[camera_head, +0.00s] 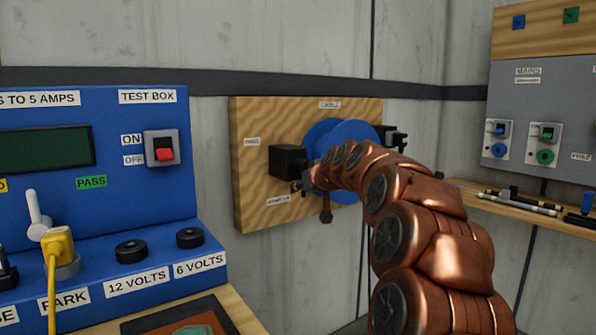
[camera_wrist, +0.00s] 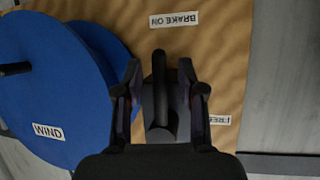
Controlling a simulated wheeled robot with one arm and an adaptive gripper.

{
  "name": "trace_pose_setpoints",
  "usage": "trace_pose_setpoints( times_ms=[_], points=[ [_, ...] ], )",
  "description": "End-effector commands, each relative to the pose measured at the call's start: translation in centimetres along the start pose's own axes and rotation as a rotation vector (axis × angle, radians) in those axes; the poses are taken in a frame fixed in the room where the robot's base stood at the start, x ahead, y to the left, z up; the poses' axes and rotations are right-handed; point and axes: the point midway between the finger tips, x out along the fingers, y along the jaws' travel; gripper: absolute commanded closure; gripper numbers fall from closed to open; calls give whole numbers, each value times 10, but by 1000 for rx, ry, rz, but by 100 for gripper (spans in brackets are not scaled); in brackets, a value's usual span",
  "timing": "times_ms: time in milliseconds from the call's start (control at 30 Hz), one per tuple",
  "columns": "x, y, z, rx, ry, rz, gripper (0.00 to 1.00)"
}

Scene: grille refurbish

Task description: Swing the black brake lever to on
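The black brake lever (camera_wrist: 159,85) stands between the two fingers of my gripper (camera_wrist: 160,88) in the wrist view. A gap shows on each side of it, so the gripper is open around the lever and not closed on it. The lever's free end points up in the picture, towards the "BRAKE ON" label (camera_wrist: 174,19). A second label, apparently "FREE" (camera_wrist: 221,120), is to the lower right. In the head view, my gripper (camera_head: 304,186) is at the black block (camera_head: 288,162) on the wooden board (camera_head: 256,205). My arm partly hides that area, and the lever is not clear there.
A blue reel (camera_wrist: 45,90) marked "WIND" is beside the lever. It also shows behind my arm in the head view (camera_head: 325,132). A blue test box (camera_head: 105,200) stands at left. A shelf with tools (camera_head: 560,222) is at right.

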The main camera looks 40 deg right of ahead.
Motion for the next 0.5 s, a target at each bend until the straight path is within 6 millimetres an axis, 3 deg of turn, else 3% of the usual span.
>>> trace_pose_setpoints(
  times_ms=[500],
  points=[
    [-5, 0, -1, 1, 1, 0, 61]
  ],
)
